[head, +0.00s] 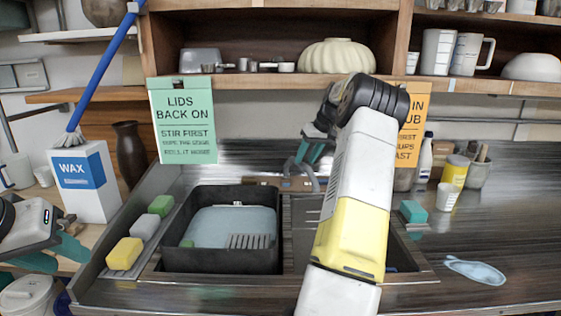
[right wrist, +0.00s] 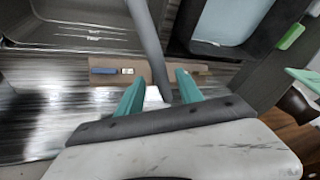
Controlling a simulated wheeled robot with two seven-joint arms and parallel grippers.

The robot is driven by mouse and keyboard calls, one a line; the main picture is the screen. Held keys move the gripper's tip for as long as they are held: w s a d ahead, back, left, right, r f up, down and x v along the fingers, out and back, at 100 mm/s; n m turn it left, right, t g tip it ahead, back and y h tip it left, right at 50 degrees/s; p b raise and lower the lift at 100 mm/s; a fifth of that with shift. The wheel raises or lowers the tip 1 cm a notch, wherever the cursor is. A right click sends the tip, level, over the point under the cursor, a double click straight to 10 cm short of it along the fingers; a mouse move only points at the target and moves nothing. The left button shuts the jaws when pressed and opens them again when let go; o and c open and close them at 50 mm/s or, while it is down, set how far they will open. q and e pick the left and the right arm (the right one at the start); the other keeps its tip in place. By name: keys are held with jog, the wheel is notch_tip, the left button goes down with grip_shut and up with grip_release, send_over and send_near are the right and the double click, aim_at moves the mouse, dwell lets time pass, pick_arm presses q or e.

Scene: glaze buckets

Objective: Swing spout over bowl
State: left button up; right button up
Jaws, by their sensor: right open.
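The grey spout (head: 312,178) shows near the back of the sink in the head view, partly hidden by my right arm. In the right wrist view the spout (right wrist: 150,45) runs as a tube to the top edge, where its end is out of frame. My right gripper (head: 311,152) is open, its teal fingers (right wrist: 160,92) on either side of the spout; contact cannot be told. The right bowl (head: 303,222) is mostly behind my arm. My left gripper (head: 52,254) appears open at the far left, away from the sink.
Yellow (head: 124,254), grey and green sponges line the sink's left ledge. A WAX box (head: 85,182) with a blue brush and a dark vase (head: 131,155) stand left. Shelves and hanging signs (head: 183,120) are above.

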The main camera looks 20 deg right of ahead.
jog(key=v, duration=0.5)
jog(key=shift+s+d+r, duration=0.1)
jog(key=shift+r, duration=0.15)
